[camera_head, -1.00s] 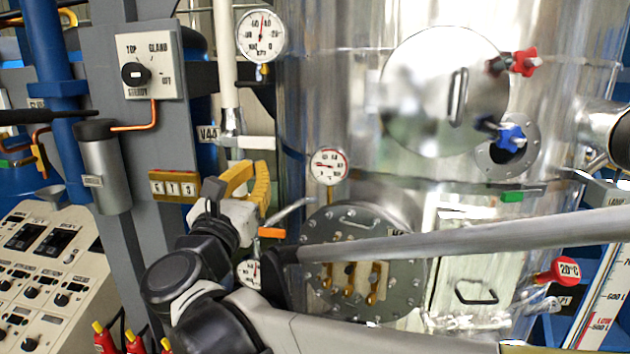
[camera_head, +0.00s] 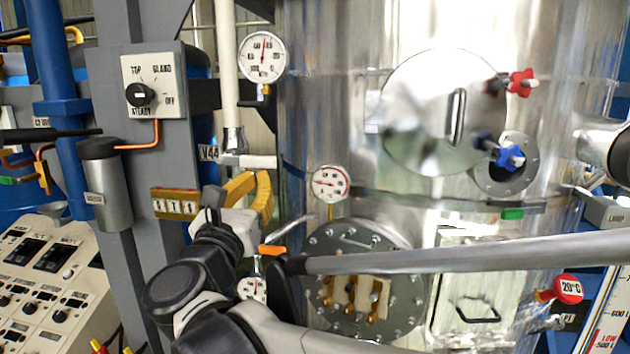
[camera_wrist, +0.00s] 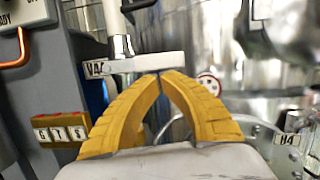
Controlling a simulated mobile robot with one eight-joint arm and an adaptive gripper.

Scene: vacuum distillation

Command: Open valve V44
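Valve V44 shows as a white handle bar (camera_head: 258,162) running sideways at the foot of a white vertical pipe (camera_head: 228,75). Its V44 label (camera_head: 208,153) is just left of it. In the wrist view the handle (camera_wrist: 140,64) lies across the picture, just beyond my fingertips. My gripper (camera_head: 258,175) has yellow fingers, and it also shows in the wrist view (camera_wrist: 160,75). The tips meet or nearly meet, with nothing seen between them. They are just below the handle; I cannot tell whether they touch it.
A gauge (camera_head: 262,57) is above the handle and a smaller gauge (camera_head: 330,183) to its right. A grey post with a switch box (camera_head: 153,82) and a yellow tag block (camera_head: 174,204) stands left. The large shiny vessel (camera_head: 340,110) fills the right side.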

